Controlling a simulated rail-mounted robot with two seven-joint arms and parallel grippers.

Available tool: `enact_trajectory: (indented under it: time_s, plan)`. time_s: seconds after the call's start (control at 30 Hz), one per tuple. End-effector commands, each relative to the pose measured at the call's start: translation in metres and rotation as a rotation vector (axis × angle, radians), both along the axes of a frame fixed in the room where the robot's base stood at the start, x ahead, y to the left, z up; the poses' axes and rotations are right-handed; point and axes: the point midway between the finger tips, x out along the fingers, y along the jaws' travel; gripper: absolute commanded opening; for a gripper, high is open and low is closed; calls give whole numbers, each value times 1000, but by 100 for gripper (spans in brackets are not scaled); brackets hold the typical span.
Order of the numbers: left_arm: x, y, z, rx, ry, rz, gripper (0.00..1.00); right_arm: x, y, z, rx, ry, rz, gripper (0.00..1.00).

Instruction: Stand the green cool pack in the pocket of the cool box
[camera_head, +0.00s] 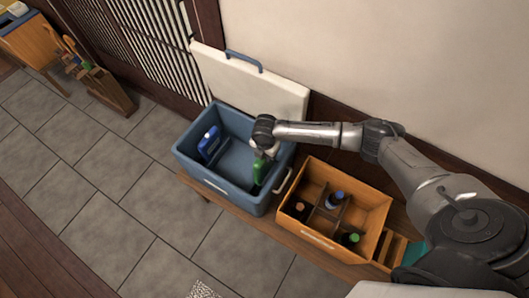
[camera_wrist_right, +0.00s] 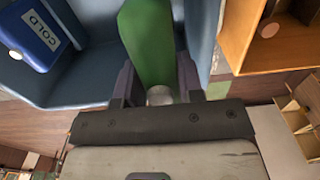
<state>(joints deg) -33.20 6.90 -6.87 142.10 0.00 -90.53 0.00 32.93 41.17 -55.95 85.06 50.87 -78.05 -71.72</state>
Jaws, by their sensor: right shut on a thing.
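The green cool pack (camera_head: 259,171) is upright in the right part of the cool box, held by my right gripper (camera_head: 264,155). In the right wrist view the green pack (camera_wrist_right: 150,40) sits between the two fingers of the right gripper (camera_wrist_right: 160,90), which is shut on it. The blue cool box (camera_head: 230,195) stands open with its white lid (camera_head: 250,78) raised behind it. A blue cool pack (camera_head: 209,142) marked COLD stands at the box's left side. Whether the green pack touches the box floor or sits in a pocket cannot be told. My left gripper is out of view.
An orange wooden crate (camera_head: 317,236) with dividers and several bottles stands right of the cool box, on the same low bench (camera_head: 250,219). A wooden rack (camera_head: 107,92) stands at the upper left. The grey tiled floor (camera_head: 100,220) in front is clear.

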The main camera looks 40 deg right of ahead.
Motion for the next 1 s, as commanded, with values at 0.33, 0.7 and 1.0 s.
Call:
enact_trajectory:
  time_s: [0.33,0.7,1.0]
  plan:
    - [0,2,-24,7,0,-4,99,1,0,-19,2,-2,-1,0]
    - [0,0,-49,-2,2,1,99,1,1,-43,1,-1,-2,0]
    - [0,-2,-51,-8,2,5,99,1,1,-54,0,-1,-2,0]
